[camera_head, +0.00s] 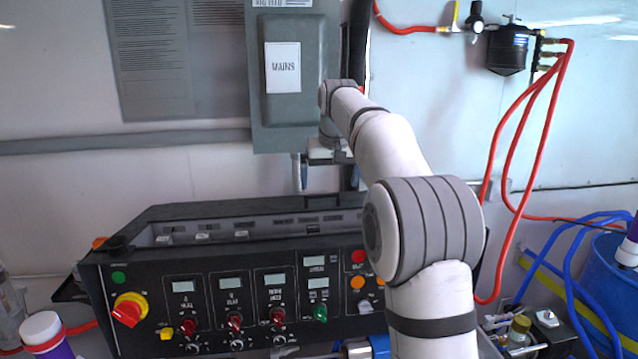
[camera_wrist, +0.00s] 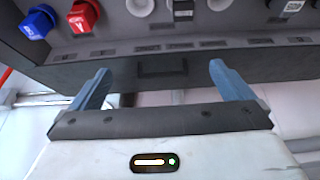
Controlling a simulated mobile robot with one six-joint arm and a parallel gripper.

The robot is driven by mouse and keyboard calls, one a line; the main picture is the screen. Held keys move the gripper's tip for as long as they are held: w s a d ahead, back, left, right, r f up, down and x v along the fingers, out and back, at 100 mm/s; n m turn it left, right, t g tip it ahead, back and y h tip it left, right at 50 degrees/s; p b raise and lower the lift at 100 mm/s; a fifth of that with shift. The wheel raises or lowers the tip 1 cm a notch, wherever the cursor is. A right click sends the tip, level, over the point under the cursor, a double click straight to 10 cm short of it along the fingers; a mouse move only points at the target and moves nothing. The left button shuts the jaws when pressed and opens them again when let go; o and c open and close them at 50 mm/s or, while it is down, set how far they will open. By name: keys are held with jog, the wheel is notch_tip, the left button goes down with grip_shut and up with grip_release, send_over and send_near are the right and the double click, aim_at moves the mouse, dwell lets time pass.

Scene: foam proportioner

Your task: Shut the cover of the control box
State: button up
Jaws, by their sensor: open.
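The black control box (camera_head: 215,265) stands below the wall, its sloped front full of knobs, buttons and small displays. A recessed strip (camera_head: 250,230) with small labels runs along its top, with a dark raised edge (camera_head: 250,207) behind it. I cannot tell whether that edge is its cover. My gripper (camera_head: 323,182) points down over the back of the box, partly hidden by my arm. In the wrist view, my gripper (camera_wrist: 160,75) shows two blue fingers apart with nothing held. Beyond them is a dark edge (camera_wrist: 162,68) with a recess, and coloured connectors above.
A grey box marked MAINS (camera_head: 283,100) hangs on the wall just behind my wrist, its door looking shut. Red hoses (camera_head: 545,120) hang at the right. A blue drum (camera_head: 608,290) and blue hoses stand at the lower right.

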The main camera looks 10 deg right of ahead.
send_near(322, 195)
jog(key=p, duration=0.1)
jog(key=x, duration=0.7)
jog(key=shift+w+f, duration=0.25)
jog(key=shift+f, duration=0.05)
jog(key=shift+c, duration=0.2)
jog(key=c, duration=1.1)
jog(key=shift+o, duration=0.2)
jog(key=shift+s, duration=0.15)
